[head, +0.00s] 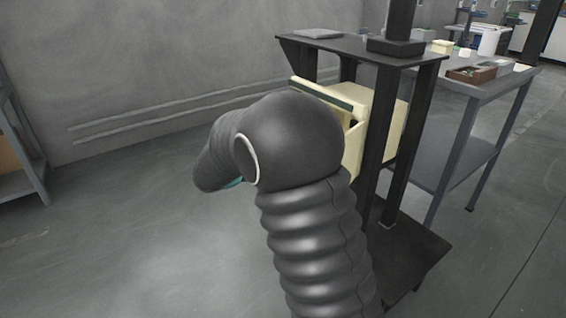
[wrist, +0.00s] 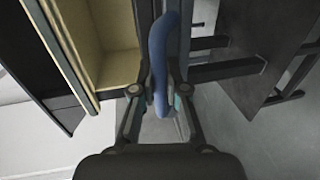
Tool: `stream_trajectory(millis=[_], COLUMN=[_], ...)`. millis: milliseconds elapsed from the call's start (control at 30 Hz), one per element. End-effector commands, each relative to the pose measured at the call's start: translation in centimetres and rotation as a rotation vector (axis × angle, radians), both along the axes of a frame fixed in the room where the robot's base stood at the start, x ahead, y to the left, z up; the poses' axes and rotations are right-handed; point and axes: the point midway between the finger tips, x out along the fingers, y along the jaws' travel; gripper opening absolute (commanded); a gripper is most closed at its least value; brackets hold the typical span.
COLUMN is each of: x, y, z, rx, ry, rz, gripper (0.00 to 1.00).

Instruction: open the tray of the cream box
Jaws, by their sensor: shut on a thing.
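The cream box (head: 384,107) sits between dark uprights under a black top in the head view. Its tray (head: 352,150) stands out from the box toward the left, with a dark strip along its upper edge. Much of the tray is hidden behind my arm. In the wrist view the tray's hollow cream inside (wrist: 104,38) shows at the upper left, and I see nothing in that part. My gripper (wrist: 162,96) is shut on a blue handle (wrist: 158,55) beside the tray. In the head view my arm hides the handle and the fingers.
A grey workbench (head: 483,86) with a brown bin (head: 471,75) and small items stands to the right. A shelf rack (head: 22,150) is at the far left. The floor (head: 130,240) at the left is clear up to the wall.

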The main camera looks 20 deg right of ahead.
Motion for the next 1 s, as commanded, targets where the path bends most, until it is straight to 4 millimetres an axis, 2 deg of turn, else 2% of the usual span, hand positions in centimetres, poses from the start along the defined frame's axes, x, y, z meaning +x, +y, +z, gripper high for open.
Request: stream_trajectory(millis=[367,400,467,500,833,1000], x=[0.0,0.0,0.0,0.0,-0.1,-0.6], y=[0.1,0.1,0.1,0.1,0.4,2.2], z=[0.0,0.0,0.0,0.0,0.1,0.5], rx=[0.0,0.0,0.0,0.0,0.0,-0.001], ry=[-0.001,-0.001,0.0,0.0,0.0,-0.001], rz=[-0.001,-0.001,0.0,0.0,0.0,0.003], gripper=[0.0,0.2,0.35,0.39,0.39,0.39])
